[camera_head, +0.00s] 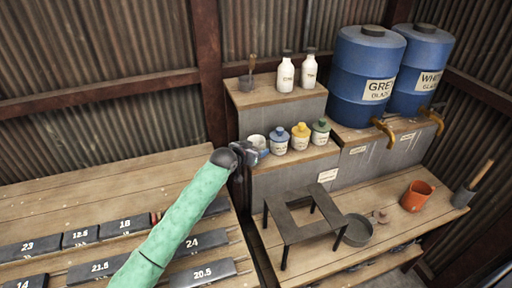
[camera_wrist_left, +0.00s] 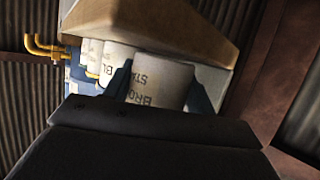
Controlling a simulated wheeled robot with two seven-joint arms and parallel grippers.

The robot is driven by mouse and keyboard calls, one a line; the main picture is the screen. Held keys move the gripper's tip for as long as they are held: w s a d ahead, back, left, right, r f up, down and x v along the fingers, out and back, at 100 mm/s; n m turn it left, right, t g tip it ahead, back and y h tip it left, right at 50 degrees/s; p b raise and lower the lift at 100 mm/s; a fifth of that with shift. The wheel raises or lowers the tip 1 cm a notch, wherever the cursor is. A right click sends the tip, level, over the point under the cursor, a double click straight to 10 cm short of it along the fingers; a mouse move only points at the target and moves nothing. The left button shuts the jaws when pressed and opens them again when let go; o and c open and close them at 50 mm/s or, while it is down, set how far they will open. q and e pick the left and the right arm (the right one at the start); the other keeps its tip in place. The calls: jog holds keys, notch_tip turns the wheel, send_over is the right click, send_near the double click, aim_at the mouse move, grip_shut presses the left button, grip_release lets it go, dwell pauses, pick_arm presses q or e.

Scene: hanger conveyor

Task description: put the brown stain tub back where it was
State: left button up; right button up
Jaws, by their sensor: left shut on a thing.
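The brown stain tub (camera_head: 257,141) is at the left end of the row of tubs on the lower wooden shelf step (camera_head: 300,157). My left gripper (camera_head: 256,154) reaches it from the left and is shut on it. In the left wrist view the tub (camera_wrist_left: 160,80) sits between the two fingers, its label partly readable and upside down. I cannot tell whether its base touches the shelf. The blue tub (camera_head: 279,142), yellow tub (camera_head: 300,138) and green tub (camera_head: 320,133) stand upright to its right. My right gripper is not in view.
Two white bottles (camera_head: 286,76) and a dark cup (camera_head: 246,81) stand on the upper step (camera_head: 270,98) behind. Blue glaze drums (camera_head: 365,75) stand at the right. A dark metal stand (camera_head: 300,234), a grey bowl (camera_head: 357,231) and an orange mug (camera_head: 416,196) are on the bench below.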

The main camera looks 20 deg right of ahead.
pick_arm(q)
jog(key=shift+f, duration=0.2)
jog(key=shift+f, duration=0.1)
jog(key=o, duration=1.1)
